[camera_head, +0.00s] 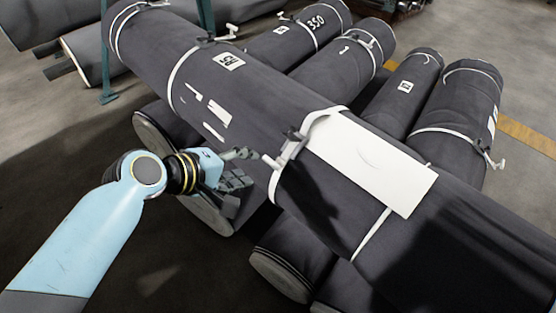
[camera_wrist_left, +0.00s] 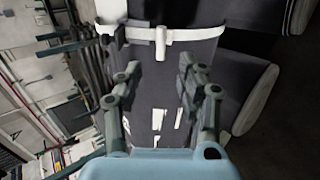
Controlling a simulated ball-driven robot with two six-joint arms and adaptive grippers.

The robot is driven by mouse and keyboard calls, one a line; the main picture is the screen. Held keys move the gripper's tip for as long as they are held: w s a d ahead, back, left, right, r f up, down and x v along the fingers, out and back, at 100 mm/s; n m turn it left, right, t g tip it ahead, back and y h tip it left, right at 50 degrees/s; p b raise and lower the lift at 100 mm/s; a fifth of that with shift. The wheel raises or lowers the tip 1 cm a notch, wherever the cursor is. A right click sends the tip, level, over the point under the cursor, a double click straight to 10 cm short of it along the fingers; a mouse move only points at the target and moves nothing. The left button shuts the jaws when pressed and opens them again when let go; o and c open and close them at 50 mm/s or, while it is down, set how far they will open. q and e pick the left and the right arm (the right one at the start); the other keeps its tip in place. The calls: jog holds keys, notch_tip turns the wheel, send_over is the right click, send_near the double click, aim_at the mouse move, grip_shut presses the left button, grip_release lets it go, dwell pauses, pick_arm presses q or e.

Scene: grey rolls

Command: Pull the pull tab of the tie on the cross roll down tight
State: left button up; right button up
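The cross roll (camera_head: 265,95), dark grey, lies slantwise over the other rolls in the head view. A white tie (camera_head: 277,185) goes around it beside a large white label, with a grey buckle (camera_head: 293,147) on top. Its white pull tab (camera_head: 270,161) sticks out on the side towards my left gripper (camera_head: 242,168). In the left wrist view the tie (camera_wrist_left: 195,34) crosses near the top, and the pull tab (camera_wrist_left: 161,43) hangs from it. My left gripper (camera_wrist_left: 158,70) is open and empty, its fingers on either side of the tab's line, short of the tab. My right gripper is not shown.
The large white label (camera_head: 375,162) lies on the cross roll. Other tied rolls lie beneath it, such as the one marked 350 (camera_head: 300,38). A teal post (camera_head: 106,60) stands at the upper left. Bare floor (camera_head: 180,265) is open at the lower left.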

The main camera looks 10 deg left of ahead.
aim_at(272, 162)
pick_arm(q)
jog(key=b+x, duration=0.1)
jog(key=x, duration=0.4)
jog(key=shift+f+b, duration=0.2)
jog(key=shift+b, duration=0.15)
jog(key=b+x, duration=0.1)
jog(key=x, duration=0.4)
jog(key=shift+b, duration=0.3)
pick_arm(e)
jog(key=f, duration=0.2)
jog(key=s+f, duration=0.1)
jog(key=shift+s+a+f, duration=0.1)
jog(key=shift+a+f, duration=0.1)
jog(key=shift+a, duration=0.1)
pick_arm(q)
grip_shut()
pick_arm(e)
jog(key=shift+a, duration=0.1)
